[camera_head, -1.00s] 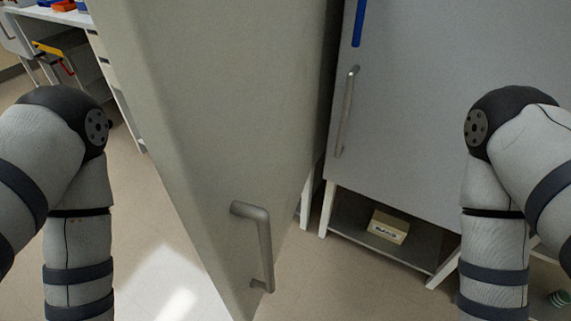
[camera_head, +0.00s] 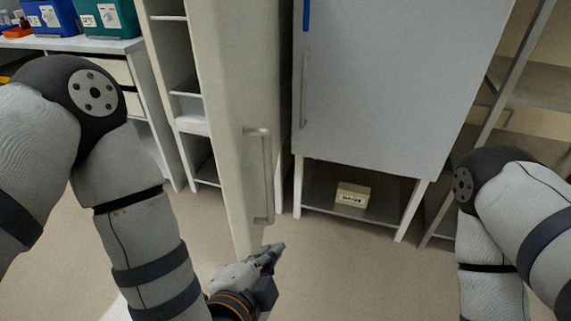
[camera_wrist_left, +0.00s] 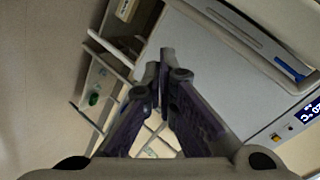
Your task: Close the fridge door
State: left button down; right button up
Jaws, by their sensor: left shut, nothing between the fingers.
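The fridge door (camera_head: 229,110) is a tall cream panel in the middle of the head view, seen at a steep angle and standing out toward me. Its long vertical bar handle (camera_head: 266,178) is on the face turned right. My left gripper (camera_head: 277,250) is just below the handle's lower end in the picture, pointing up and right. It is shut and empty; I cannot tell whether it touches the door. In the left wrist view its fingers (camera_wrist_left: 161,75) come together before a pale grey front. My right gripper is out of view.
A grey cabinet (camera_head: 385,85) with a bar handle stands right of the door, over an open shelf holding a small box (camera_head: 352,194). White shelving (camera_head: 187,124) stands left. A metal rack (camera_head: 509,85) is at the far right. The floor in front is clear.

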pick_arm(q)
jog(key=w+d+r+m+t, duration=0.2)
jog(key=r+t, duration=0.1)
jog(key=r, duration=0.3)
jog(key=w+d+r+m+t, duration=0.2)
jog(key=r+m+t, duration=0.1)
jog(key=r, duration=0.3)
jog(key=w+a+b, duration=0.1)
jog(key=w, duration=0.8)
jog(key=shift+a+r, duration=0.15)
jog(key=shift+a, duration=0.15)
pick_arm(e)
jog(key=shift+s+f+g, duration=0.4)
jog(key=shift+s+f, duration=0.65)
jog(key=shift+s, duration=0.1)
